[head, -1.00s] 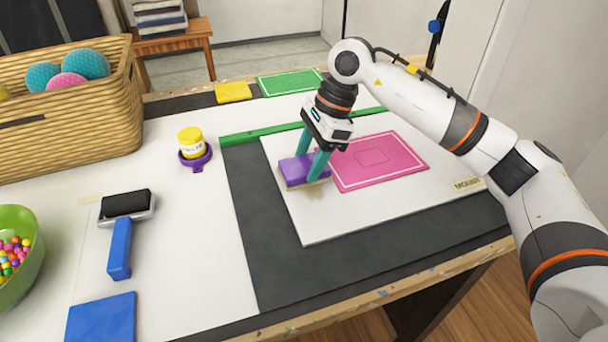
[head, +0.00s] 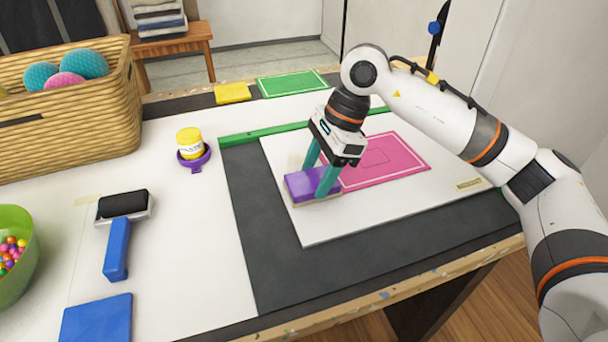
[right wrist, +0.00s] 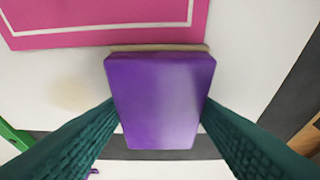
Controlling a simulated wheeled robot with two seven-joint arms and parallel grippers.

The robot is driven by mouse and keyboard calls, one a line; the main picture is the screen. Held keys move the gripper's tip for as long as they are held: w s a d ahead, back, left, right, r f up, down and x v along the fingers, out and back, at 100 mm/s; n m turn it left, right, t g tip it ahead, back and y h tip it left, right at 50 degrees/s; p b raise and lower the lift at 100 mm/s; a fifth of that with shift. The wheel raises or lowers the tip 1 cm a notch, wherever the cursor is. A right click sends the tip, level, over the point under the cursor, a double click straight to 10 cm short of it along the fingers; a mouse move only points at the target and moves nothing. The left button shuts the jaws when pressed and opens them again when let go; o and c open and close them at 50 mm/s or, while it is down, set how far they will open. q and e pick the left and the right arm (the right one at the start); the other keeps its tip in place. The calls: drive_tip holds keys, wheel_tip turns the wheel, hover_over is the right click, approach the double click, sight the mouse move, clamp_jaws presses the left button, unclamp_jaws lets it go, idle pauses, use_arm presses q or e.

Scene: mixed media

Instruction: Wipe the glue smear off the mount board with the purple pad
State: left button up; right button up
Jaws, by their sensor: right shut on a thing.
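The white mount board (head: 325,222) lies on a dark mat with a pink printed rectangle on it. The purple pad (head: 300,188) lies on the board beside the pink area's left edge; it also shows in the right wrist view (right wrist: 160,100). My right gripper (head: 316,181) is shut on the pad, one teal finger on each side. A faint beige glue smear (head: 295,160) shows on the board just beyond the pad, and left of it in the right wrist view (right wrist: 72,92). Whatever lies under the pad is hidden. My left gripper is not in view.
A green strip (head: 240,137) borders the mat's far side. A yellow jar (head: 189,141) in a purple holder, a blue-handled roller (head: 117,245), a blue square (head: 97,318), a green bowl (head: 25,270) and a wicker basket (head: 80,130) stand to the left. The board's near part is clear.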

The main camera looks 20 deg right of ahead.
drive_tip(key=shift+w, duration=0.1)
drive_tip(key=shift+w, duration=2)
drive_tip(key=shift+w+a, duration=0.15)
drive_tip(key=shift+w, duration=1.8)
wheel_tip(320, 180, up, 7)
drive_tip(key=p, duration=0.4)
drive_tip(key=shift+p, duration=0.35)
